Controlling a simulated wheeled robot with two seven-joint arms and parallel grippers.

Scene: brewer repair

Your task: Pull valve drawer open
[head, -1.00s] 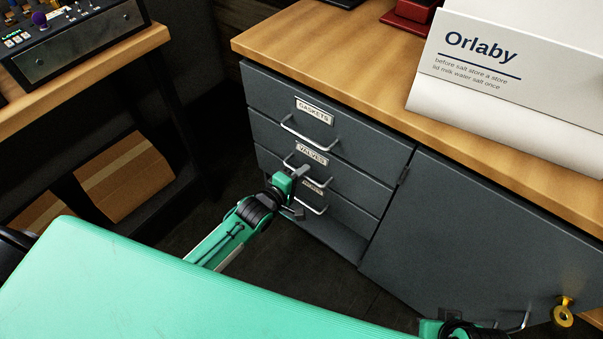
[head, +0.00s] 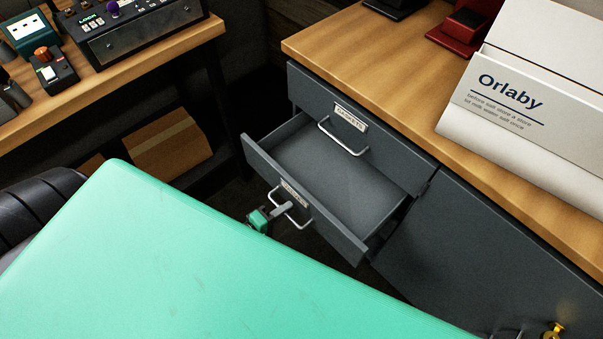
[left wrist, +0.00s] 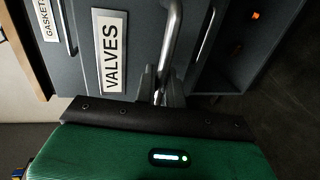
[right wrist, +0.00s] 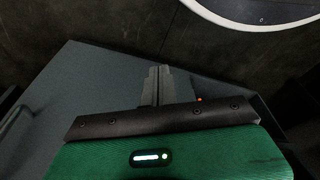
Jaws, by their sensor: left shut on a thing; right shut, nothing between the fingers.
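The dark grey valve drawer (head: 335,236) stands pulled out from the cabinet in the head view. Its visible inside (head: 335,180) looks empty. Its metal handle (head: 303,206) and my left gripper (head: 281,211) show at its front, partly above my green body. In the left wrist view the VALVES label (left wrist: 110,51) is clear, and my left gripper (left wrist: 160,85) is shut on the handle (left wrist: 172,35). My right gripper (right wrist: 166,87) is shut and empty in the right wrist view, in front of a grey panel (right wrist: 100,85); it is hidden in the head view.
The closed gaskets drawer (head: 385,150) sits directly above. A wooden counter (head: 375,60) carries a white Orlaby box (head: 500,110) and a red device (head: 465,22). A second bench (head: 105,75) with devices stands at left, a cardboard box (head: 170,145) beneath it.

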